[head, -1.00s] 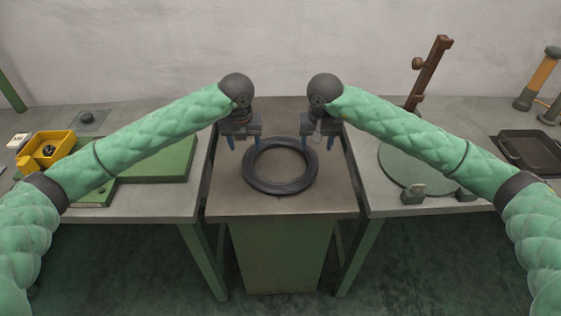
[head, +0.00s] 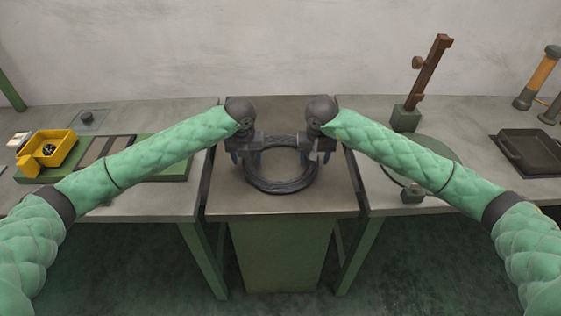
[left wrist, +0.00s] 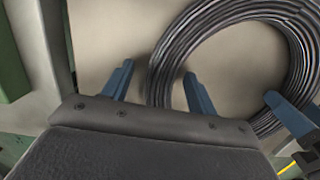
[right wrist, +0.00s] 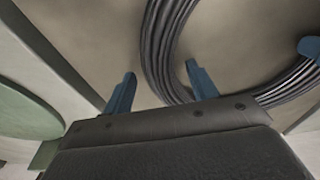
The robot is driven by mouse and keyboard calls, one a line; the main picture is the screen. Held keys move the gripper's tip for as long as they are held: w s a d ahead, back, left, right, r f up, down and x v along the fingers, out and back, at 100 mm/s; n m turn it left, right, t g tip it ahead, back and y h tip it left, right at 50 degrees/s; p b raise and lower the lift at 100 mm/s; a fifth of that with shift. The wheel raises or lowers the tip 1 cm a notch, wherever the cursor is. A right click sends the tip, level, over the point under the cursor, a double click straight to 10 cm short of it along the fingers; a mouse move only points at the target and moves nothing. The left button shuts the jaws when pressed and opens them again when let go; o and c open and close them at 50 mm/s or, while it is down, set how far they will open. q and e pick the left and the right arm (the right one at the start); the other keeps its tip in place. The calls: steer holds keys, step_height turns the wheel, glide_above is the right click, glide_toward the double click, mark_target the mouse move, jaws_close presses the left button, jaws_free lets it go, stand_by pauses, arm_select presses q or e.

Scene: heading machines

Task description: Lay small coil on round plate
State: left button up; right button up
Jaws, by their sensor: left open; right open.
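The small coil (head: 282,187), a dark ring of wound wire, lies flat on the middle table. My left gripper (head: 246,160) is open at its left side. In the left wrist view the coil (left wrist: 163,72) passes between the two fingers, one outside and one inside the ring. My right gripper (head: 318,156) is open at its right side. In the right wrist view the coil (right wrist: 157,45) likewise runs between the fingers. The round plate (right wrist: 22,110), a flat greenish disc, lies on the right table. In the head view my right arm hides much of it.
A brown upright post on a green block (head: 405,119) stands behind the plate, and a small block (head: 412,196) sits at its front edge. A dark tray (head: 535,153) lies further right. A yellow bin (head: 47,150) is on the left table. Gaps separate the tables.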

arm_select(q)
jaws_close()
arm_select(e)
jaws_close()
arm_select(q)
steer(key=shift+r, duration=0.25)
arm_select(e)
steer(key=shift+r, duration=0.25)
